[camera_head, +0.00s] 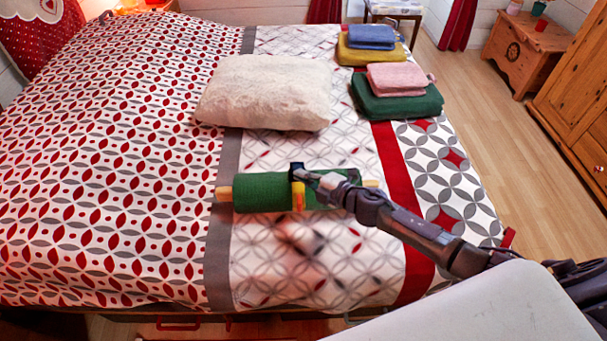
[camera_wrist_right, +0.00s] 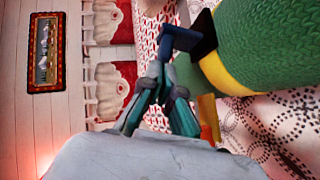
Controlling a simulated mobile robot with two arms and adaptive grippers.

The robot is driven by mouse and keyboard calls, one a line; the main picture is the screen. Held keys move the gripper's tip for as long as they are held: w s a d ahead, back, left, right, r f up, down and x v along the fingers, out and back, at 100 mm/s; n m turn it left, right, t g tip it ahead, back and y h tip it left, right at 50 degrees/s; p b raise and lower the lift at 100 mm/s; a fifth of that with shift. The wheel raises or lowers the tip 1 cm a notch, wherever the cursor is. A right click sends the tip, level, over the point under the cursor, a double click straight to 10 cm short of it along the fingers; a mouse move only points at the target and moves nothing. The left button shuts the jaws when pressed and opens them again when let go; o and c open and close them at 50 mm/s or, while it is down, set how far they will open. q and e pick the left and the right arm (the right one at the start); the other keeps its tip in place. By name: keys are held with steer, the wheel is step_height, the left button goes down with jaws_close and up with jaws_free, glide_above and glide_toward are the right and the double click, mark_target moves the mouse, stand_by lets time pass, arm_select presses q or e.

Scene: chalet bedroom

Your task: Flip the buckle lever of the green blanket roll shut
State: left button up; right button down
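The green blanket roll (camera_head: 265,192) lies across the bed, with a pale wooden rod end showing at each side. A yellow strap (camera_head: 298,197) goes around it. The dark blue buckle lever (camera_head: 296,168) stands up from the strap at the roll's top. In the right wrist view, the lever (camera_wrist_right: 185,39) sticks out beside the roll (camera_wrist_right: 270,45), near an orange piece (camera_wrist_right: 208,118) by the strap. My right gripper (camera_head: 308,176) is at the lever. Its fingers (camera_wrist_right: 163,68) come together, and their tips look very near or touching the lever. My left gripper is not in view.
A cream pillow (camera_head: 266,92) lies behind the roll. Folded green and pink blankets (camera_head: 397,105) and a yellow and blue stack (camera_head: 370,48) lie at the bed's far right. The patterned bed left of the roll (camera_head: 110,190) is clear.

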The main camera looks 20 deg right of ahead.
mark_target(302, 165)
steer(key=shift+w+d+r+m+g+p, duration=0.2)
steer(key=shift+w+r+m+g+p, duration=0.55)
steer(key=shift+p, duration=2)
steer(key=shift+w+d+r+m+g+p, duration=0.2)
steer(key=shift+w+r+m+g+p, duration=0.5)
steer(key=shift+p, duration=2.05)
steer(key=shift+f+g+p, duration=0.3)
steer(key=shift+f+g, duration=0.05)
steer(key=shift+f, duration=0.1)
steer(key=shift+w+d+p, duration=0.2)
steer(key=shift+w+p, duration=0.3)
steer(key=shift+p, duration=0.05)
steer(key=shift+w+g, duration=0.2)
steer(key=shift+g, duration=0.3)
steer(key=shift+w+d+m, duration=0.1)
steer(key=shift+w+m, duration=0.15)
steer(key=shift+w+d+f, duration=0.15)
steer(key=shift+w+f, duration=0.15)
steer(key=shift+w, duration=0.35)
steer(key=shift+r, duration=0.25)
